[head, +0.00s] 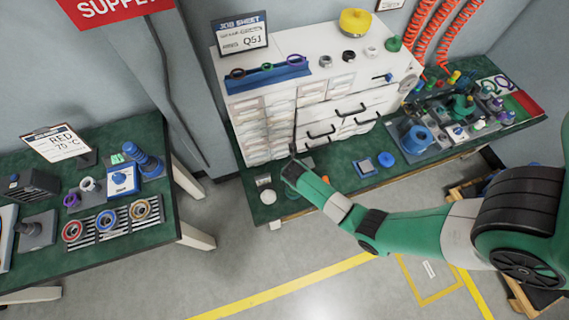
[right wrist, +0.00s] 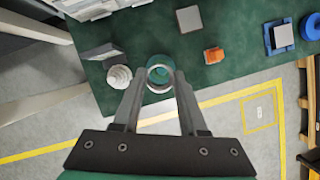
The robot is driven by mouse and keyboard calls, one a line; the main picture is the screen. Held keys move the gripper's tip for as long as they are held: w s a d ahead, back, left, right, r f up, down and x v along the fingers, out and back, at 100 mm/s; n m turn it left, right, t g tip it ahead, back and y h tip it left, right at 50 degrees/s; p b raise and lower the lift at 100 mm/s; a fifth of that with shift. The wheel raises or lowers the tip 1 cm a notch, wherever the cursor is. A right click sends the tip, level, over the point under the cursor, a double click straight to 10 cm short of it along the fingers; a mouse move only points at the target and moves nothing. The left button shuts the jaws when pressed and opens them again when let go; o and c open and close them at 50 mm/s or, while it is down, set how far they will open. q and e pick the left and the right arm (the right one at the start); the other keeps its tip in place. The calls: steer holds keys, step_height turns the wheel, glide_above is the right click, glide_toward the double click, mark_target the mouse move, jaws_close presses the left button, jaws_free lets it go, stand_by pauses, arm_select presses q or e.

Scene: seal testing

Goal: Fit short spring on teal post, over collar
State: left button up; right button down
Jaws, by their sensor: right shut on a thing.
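My right gripper (right wrist: 160,78) is shut on a small pale ring-shaped thing (right wrist: 160,67), seen end-on between the fingertips. It looks like the short spring, but its coils are too small to make out. Teal-green shows inside and below the ring; I cannot tell whether that is the teal post or the green bench top, nor whether a collar is there. In the head view the right gripper (head: 292,171) is over the front of the middle bench, and its fingers and load are hidden. My left gripper is not in view.
A white ribbed round piece (right wrist: 119,77) is just left of the fingertips. An orange piece (right wrist: 213,54), a grey block (right wrist: 188,18) and a blue-based block (right wrist: 280,38) lie to the right. A white drawer cabinet (head: 300,65) stands behind. Green bench is bare between these parts.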

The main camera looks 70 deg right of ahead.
steer(key=f, duration=0.1)
steer(key=f+b, duration=0.1)
steer(key=d+f, duration=0.1)
steer(key=f, duration=0.1)
steer(key=shift+s+d+b, duration=0.1)
steer(key=shift+s+b, duration=0.15)
steer(key=shift+b, duration=0.15)
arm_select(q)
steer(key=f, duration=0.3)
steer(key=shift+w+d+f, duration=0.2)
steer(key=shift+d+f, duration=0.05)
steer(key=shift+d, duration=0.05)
arm_select(e)
steer(key=shift+r, duration=0.1)
step_height(320, 180, down, 2)
steer(key=shift+b, duration=1.15)
steer(key=shift+r+p, duration=0.35)
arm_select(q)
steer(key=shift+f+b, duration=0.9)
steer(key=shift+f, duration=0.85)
arm_select(e)
steer(key=shift+f, duration=1.4)
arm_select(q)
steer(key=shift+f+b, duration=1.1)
arm_select(e)
steer(key=shift+f, duration=1.9)
steer(key=shift+c, duration=1.8)
jaws_free()
